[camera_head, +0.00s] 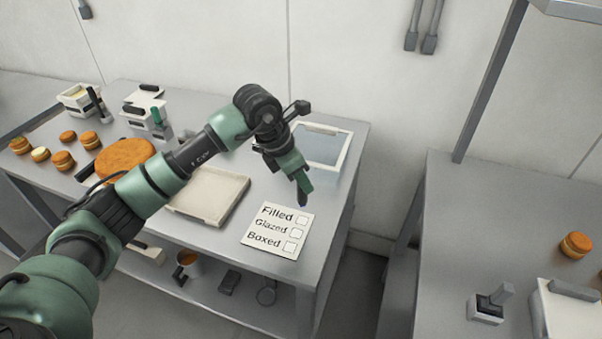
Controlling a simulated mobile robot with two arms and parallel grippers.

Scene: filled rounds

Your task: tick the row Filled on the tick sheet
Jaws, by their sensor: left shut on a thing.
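The tick sheet (267,235) is a white card lying on the grey table near its right front edge. It has the rows Filled, Glazed and Boxed, each with a square box at its right end. The Filled box (302,219) looks blank. My left gripper (301,184) points down over the top right of the sheet, shut on a slim pen (303,200) with a dark blue tip. The tip is just above the Filled box in the picture; I cannot tell whether it touches. My right gripper is not in view.
A pale tray (207,220) lies left of the sheet, and a white-framed glass panel (343,148) lies behind it. Several filled rounds (62,160) and a big orange round are at the left. A second table (480,215) stands right, across a gap.

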